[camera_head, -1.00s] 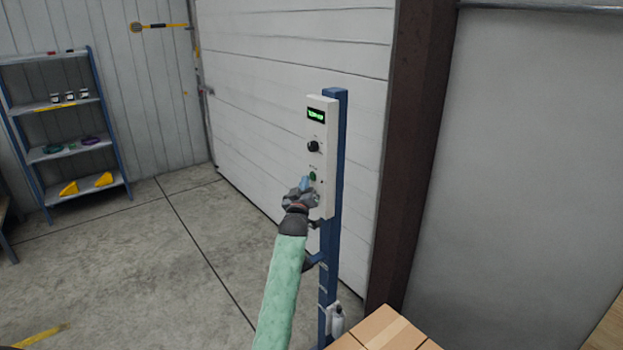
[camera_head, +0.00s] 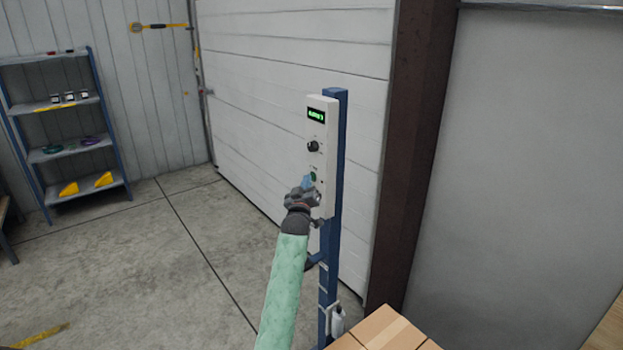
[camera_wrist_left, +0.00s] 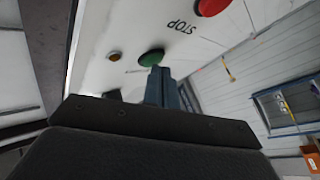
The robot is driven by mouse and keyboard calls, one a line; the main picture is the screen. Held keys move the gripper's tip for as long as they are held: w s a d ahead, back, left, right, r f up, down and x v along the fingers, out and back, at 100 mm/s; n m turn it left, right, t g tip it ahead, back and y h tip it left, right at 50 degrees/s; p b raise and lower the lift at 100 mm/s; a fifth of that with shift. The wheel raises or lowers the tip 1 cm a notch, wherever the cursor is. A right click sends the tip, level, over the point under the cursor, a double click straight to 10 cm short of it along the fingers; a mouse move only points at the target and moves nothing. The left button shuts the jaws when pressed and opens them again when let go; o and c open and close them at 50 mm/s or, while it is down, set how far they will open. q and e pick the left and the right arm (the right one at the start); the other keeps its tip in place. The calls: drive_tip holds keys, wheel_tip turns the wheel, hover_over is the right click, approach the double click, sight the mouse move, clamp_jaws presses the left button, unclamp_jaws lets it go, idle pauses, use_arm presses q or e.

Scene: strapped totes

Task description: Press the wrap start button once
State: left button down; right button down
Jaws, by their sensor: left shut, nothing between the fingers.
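The white control panel (camera_head: 321,130) stands on a blue post. Its green button (camera_head: 313,176) sits below a black knob (camera_head: 313,146) and a lit green display (camera_head: 316,115). My left gripper (camera_head: 306,182) is shut and empty, its fingertips right at the green button and partly covering it. In the left wrist view the green button (camera_wrist_left: 152,57) shows just beyond the shut fingertips (camera_wrist_left: 158,74); I cannot tell if they touch it. My right gripper is out of view.
A red button (camera_wrist_left: 212,6) with STOP lettering and a small amber lamp (camera_wrist_left: 115,56) are on the same panel. A cardboard box (camera_head: 384,329) is at the bottom, right of the post (camera_head: 332,260).

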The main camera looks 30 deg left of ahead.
use_arm(q)
drive_tip(key=shift+w, duration=0.1)
idle(0.4)
drive_tip(key=shift+s+a+p, duration=0.2)
drive_tip(key=shift+s+p, duration=0.1)
drive_tip(key=shift+s, duration=0.4)
drive_tip(key=shift+s+a, duration=0.1)
drive_tip(key=s, duration=0.1)
drive_tip(key=s+a+p, duration=0.1)
drive_tip(key=s, duration=0.2)
drive_tip(key=shift+s+a, duration=0.25)
drive_tip(key=shift+a, duration=0.15)
